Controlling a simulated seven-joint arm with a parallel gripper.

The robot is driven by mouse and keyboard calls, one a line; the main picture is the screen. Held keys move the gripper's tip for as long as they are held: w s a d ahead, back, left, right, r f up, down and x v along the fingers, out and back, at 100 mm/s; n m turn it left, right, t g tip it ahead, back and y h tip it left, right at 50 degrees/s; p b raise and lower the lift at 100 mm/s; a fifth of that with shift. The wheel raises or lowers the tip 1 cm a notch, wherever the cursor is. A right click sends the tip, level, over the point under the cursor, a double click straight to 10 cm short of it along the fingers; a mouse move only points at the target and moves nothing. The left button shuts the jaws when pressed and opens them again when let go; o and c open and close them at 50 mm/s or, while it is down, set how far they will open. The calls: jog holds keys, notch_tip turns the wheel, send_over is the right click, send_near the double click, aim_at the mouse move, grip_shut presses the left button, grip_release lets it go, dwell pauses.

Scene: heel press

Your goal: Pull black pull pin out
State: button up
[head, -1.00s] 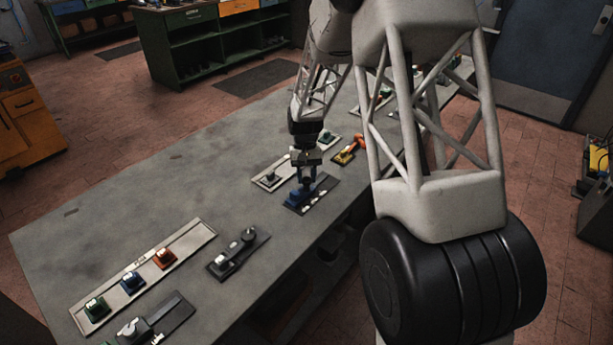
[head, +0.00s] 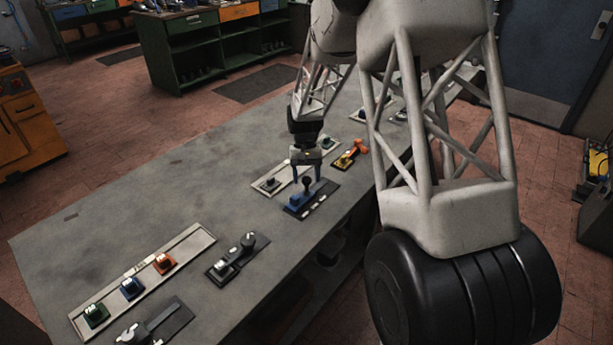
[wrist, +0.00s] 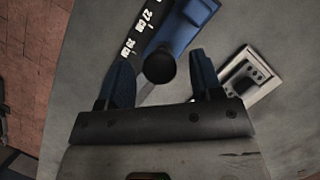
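A blue fixture (head: 298,200) on a dark base plate sits near the table's right edge. A round black knob (head: 308,184) stands up from it and looks like the black pull pin. In the wrist view the knob (wrist: 160,67) shows end-on, with a grey rod below it. My gripper (head: 307,173) is over the fixture, pointing down. Its two blue fingers are spread on either side of the knob in the wrist view (wrist: 162,80), with gaps on both sides. The knob's lower end is hidden.
A light plate with small parts (head: 270,185) lies just left of the fixture, and a yellow-orange device (head: 350,155) is behind it. A dark lever unit (head: 237,257) and a long tray with coloured blocks (head: 190,243) are nearer. The table's middle left is bare.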

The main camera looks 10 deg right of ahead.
jog(key=v, duration=0.7)
jog(key=shift+w+r, duration=0.2)
jog(key=shift+r, duration=0.15)
dwell(0.8)
